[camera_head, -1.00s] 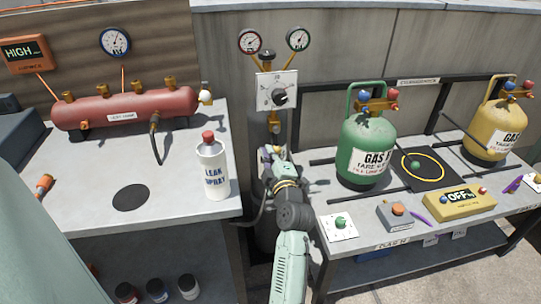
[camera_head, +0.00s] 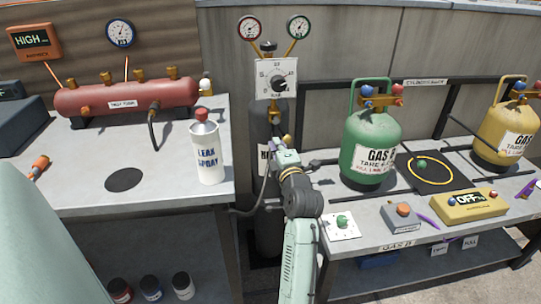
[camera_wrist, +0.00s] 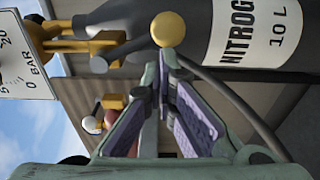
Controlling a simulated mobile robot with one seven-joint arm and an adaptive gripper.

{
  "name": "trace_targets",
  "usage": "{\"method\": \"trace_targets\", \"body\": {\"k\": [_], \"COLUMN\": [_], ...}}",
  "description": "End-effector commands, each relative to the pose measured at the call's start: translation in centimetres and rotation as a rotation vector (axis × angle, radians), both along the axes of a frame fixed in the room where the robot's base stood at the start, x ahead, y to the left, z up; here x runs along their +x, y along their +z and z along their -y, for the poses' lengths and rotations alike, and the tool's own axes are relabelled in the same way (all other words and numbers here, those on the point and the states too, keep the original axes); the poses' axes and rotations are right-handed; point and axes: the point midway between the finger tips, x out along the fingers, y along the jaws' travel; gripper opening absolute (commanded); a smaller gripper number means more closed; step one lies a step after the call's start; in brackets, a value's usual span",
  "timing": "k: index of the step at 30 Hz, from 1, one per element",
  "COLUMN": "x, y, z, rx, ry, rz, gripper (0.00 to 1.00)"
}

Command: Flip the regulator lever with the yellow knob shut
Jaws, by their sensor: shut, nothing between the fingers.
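The regulator stands on top of the dark nitrogen cylinder (camera_head: 262,121), with a white dial plate (camera_head: 276,78) and brass fittings below it. In the wrist view, the round yellow knob (camera_wrist: 168,29) sits just beyond my fingertips, in front of the cylinder (camera_wrist: 245,30) and beside the brass body (camera_wrist: 85,45). My gripper (camera_wrist: 168,60) is shut and empty, its tips very close to the knob; I cannot tell whether they touch. In the head view my gripper (camera_head: 284,150) is in front of the cylinder below the dial, and the knob (camera_head: 288,140) shows small by its tip.
Two gauges (camera_head: 249,28) (camera_head: 299,27) rise above the dial. The left bench holds a leak spray bottle (camera_head: 208,155) and a red tank (camera_head: 125,98). The right bench carries a green gas bottle (camera_head: 369,140) close by. A hose (camera_wrist: 235,105) runs past my fingers.

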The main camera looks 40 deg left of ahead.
Motion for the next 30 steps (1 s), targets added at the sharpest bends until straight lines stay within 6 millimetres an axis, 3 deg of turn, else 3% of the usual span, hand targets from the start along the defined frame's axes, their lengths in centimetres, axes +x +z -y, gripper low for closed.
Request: {"method": "trace_targets", "body": {"k": [1,11,30], "x": [0.5,1.9,3.9], "y": [-0.6,-0.1,2.2], "z": [0.5,1.7,3.3], "rx": [-0.030,-0.235,-0.596], "ry": [-0.007,-0.008,-0.005], "rz": [0.038,0.278,0.697], "gripper": [0.00,0.00,0.00]}}
